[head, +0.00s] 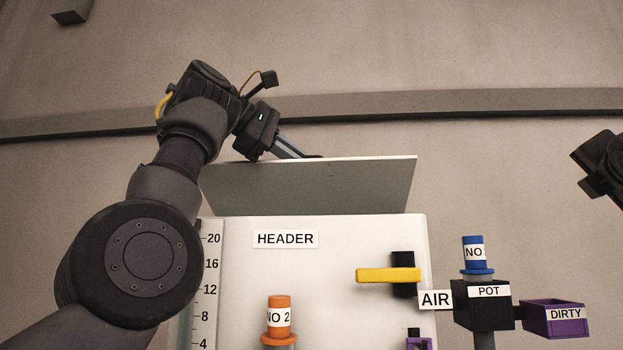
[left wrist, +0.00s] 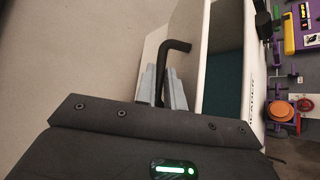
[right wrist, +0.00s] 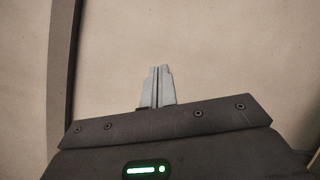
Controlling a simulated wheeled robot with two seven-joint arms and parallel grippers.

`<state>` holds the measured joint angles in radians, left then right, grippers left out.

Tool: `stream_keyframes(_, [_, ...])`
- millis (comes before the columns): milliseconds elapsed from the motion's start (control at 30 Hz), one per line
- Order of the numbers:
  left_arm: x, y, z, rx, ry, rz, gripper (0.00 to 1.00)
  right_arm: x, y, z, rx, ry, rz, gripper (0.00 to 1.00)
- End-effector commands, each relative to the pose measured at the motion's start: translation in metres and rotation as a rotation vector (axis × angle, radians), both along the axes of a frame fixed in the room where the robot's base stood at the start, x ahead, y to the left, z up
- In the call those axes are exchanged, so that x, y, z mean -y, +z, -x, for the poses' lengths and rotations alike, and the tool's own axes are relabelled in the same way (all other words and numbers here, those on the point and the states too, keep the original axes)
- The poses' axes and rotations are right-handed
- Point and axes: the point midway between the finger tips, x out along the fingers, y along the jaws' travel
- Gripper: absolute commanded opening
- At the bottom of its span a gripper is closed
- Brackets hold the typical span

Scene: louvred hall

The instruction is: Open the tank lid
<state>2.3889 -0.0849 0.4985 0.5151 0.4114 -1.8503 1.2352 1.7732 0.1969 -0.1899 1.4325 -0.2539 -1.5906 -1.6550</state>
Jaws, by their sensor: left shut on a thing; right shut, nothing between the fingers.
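The tank (head: 340,260) is a white box labelled HEADER with a level scale on its left side. Its lid (head: 310,185) is a grey panel, raised and tilted up above the tank's back. In the left wrist view the tank's opening shows a dark teal inside (left wrist: 222,82). My left gripper (head: 300,154) is behind the lid's top edge, its fingertips partly hidden there. In the left wrist view its fingers (left wrist: 162,92) are shut on a black bent handle (left wrist: 174,45) on the lid. My right gripper (right wrist: 158,72) is shut and empty, away from the tank.
A yellow lever (head: 385,275) labelled AIR sits at the tank's right front. An orange NO 2 knob (head: 279,316) stands low in front. A black POT box (head: 482,310), a blue knob (head: 474,252) and a purple DIRTY tray (head: 555,320) are at right.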

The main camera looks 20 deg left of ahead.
Motion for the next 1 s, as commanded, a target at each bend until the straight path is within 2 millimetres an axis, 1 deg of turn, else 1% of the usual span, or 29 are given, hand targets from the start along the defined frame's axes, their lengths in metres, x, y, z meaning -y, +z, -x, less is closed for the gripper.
stream_keyframes(33, [0.0, 0.0, 0.0, 0.0, 0.001, 0.001, 0.0, -0.03, 0.032, 0.036, 0.028, 0.035, 0.042, 0.0])
stream_keyframes(67, [0.0, 0.0, 0.0, 0.0, 0.0, 0.0, 0.0, -0.048, 0.045, 0.055, 0.036, 0.052, 0.078, 0.0])
stream_keyframes(100, [0.0, 0.0, 0.0, 0.0, 0.001, -0.001, 0.0, -0.074, 0.058, 0.078, 0.044, 0.074, 0.137, 0.0])
stream_keyframes(167, [0.0, -0.001, 0.0, 0.0, 0.001, -0.001, 0.0, -0.123, 0.067, 0.107, 0.05, 0.103, 0.251, 0.0])
stream_keyframes(200, [0.0, 0.0, 0.0, 0.0, 0.001, -0.001, 0.0, -0.158, 0.066, 0.122, 0.055, 0.119, 0.337, 0.0])
stream_keyframes(267, [0.0, 0.0, 0.0, 0.001, 0.001, 0.0, 0.0, -0.21, 0.058, 0.137, 0.064, 0.136, 0.467, 0.0])
stream_keyframes(300, [0.0, 0.0, 0.001, 0.001, 0.001, 0.0, 0.0, -0.242, 0.049, 0.145, 0.072, 0.146, 0.55, 0.0])
stream_keyframes(367, [-0.001, 0.0, 0.001, 0.002, 0.002, 0.0, 0.0, -0.287, 0.034, 0.158, 0.09, 0.16, 0.666, 0.0])
stream_keyframes(400, [-0.001, 0.001, 0.001, 0.002, 0.002, 0.0, 0.0, -0.314, 0.023, 0.165, 0.101, 0.168, 0.735, 0.0])
stream_keyframes(500, [-0.001, 0.001, 0.001, 0.002, 0.002, 0.001, 0.0, -0.368, -0.003, 0.183, 0.135, 0.186, 0.879, 0.0])
stream_keyframes(600, [-0.001, 0.001, 0.0, 0.002, 0.002, 0.002, 0.0, -0.405, -0.024, 0.198, 0.165, 0.201, 0.982, 0.0])
stream_keyframes(700, [-0.002, 0.001, 0.0, 0.002, 0.003, 0.001, 0.0, -0.427, -0.037, 0.208, 0.185, 0.208, 1.045, 0.0])
stream_keyframes(800, [-0.002, 0.001, 0.0, 0.002, 0.003, 0.001, 0.0, -0.436, -0.044, 0.212, 0.196, 0.212, 1.074, 0.0])
stream_keyframes(900, [-0.002, 0.001, 0.0, 0.002, 0.004, 0.001, 0.0, -0.439, -0.045, 0.213, 0.198, 0.212, 1.081, 0.0])
stream_keyframes(1000, [-0.002, 0.001, 0.0, 0.002, 0.004, 0.001, 0.0, -0.439, -0.044, 0.21, 0.197, 0.211, 1.081, 0.0])
